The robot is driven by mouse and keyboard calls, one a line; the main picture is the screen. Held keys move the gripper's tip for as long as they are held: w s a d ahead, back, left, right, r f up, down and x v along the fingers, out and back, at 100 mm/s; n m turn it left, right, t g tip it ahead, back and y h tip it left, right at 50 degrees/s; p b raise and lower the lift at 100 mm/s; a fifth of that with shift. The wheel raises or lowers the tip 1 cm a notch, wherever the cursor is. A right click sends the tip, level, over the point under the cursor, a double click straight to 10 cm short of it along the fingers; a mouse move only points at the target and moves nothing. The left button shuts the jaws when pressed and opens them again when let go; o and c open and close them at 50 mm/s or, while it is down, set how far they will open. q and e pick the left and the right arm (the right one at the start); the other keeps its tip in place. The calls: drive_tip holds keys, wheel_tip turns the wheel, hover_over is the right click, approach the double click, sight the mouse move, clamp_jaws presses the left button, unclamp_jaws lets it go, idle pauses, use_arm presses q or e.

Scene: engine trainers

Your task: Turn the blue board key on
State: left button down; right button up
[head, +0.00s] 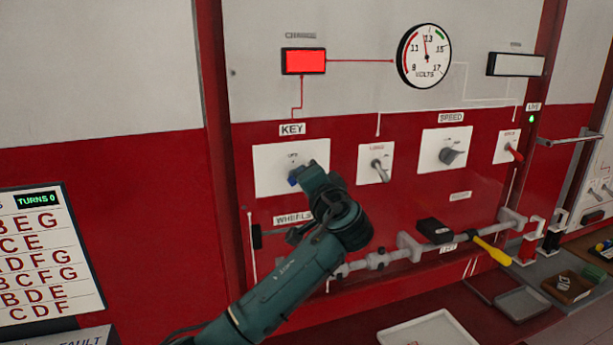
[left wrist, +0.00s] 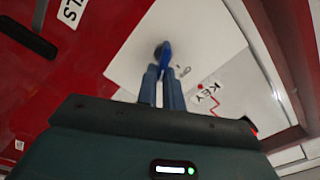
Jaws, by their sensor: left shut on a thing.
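The blue key (head: 292,181) sits in the white plate (head: 318,154) under the KEY label on the red and grey board. In the left wrist view the key (left wrist: 166,53) stands out from a round grey lock. My left gripper (head: 302,178) reaches in from below. In the left wrist view its two fingers (left wrist: 159,70) are shut on the key's blue end. The fingers hide part of the key in the head view. My right gripper is not in view.
The red CHARGE lamp (head: 304,61) is lit and the volts dial (head: 424,56) points near 13. Right of the key are a grey lever (head: 379,168), the SPEED knob (head: 450,155) and a red-tipped switch (head: 515,153).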

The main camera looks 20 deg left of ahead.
use_arm(q)
drive_tip(key=c, duration=1.5)
unclamp_jaws()
drive_tip(key=shift+c, duration=0.2)
drive_tip(key=b+v, duration=0.3)
drive_tip(key=v, duration=1)
drive_tip(key=shift+s+d, duration=0.1)
